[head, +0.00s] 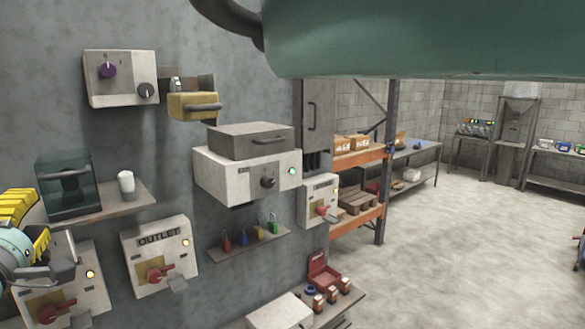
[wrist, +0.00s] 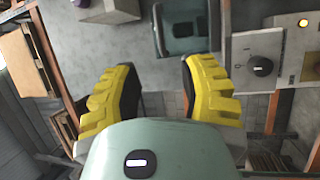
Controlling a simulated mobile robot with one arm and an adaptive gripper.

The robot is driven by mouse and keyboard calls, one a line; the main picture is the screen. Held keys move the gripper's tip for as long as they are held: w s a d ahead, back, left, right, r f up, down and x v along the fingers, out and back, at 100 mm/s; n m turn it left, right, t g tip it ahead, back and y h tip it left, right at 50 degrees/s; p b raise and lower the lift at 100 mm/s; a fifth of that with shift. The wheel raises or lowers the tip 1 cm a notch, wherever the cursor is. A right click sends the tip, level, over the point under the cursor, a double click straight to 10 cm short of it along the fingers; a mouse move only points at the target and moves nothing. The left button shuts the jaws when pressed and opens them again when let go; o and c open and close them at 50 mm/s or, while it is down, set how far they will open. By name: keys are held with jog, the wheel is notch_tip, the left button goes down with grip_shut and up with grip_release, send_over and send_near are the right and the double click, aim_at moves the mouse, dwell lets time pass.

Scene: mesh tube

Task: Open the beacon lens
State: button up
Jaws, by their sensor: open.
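No part is labelled as the beacon lens, so I cannot tell for sure which it is. A dark see-through box (head: 66,190) with a bar handle stands on a wall shelf at the left of the head view. What looks like the same box (wrist: 186,28) shows ahead of the fingers in the wrist view. A small white rounded cylinder (head: 126,184) stands on the shelf right of the box. My gripper (wrist: 157,72) is open, with nothing between its yellow fingers. In the head view it is at the left edge, below and left of the box, apart from it.
Below the shelf (head: 108,203) are a panel labelled OUTLET (head: 160,254) with a red handle and a similar panel (head: 90,295) partly behind my gripper. A yellow drawer (head: 194,106) and a white unit (head: 230,175) protrude from the wall. The floor (head: 440,250) at right is clear.

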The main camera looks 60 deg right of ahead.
aim_at(65, 177)
jog(key=p+x, duration=0.2)
jog(key=x, duration=0.2)
jog(key=p+x, duration=0.1)
jog(key=x, duration=0.2)
jog(key=p+x, duration=0.2)
jog(key=x, duration=0.2)
jog(key=shift+w+d+r+p, duration=0.1)
jog(key=shift+d+r+p, duration=0.15)
jog(key=shift+r+p, duration=0.1)
jog(key=shift+p+x, duration=0.35)
jog(key=shift+x, duration=0.5)
jog(key=shift+w+d+f, duration=0.1)
jog(key=shift+w+f, duration=0.1)
jog(key=shift+f, duration=0.05)
jog(key=shift+o, duration=0.5)
grip_shut()
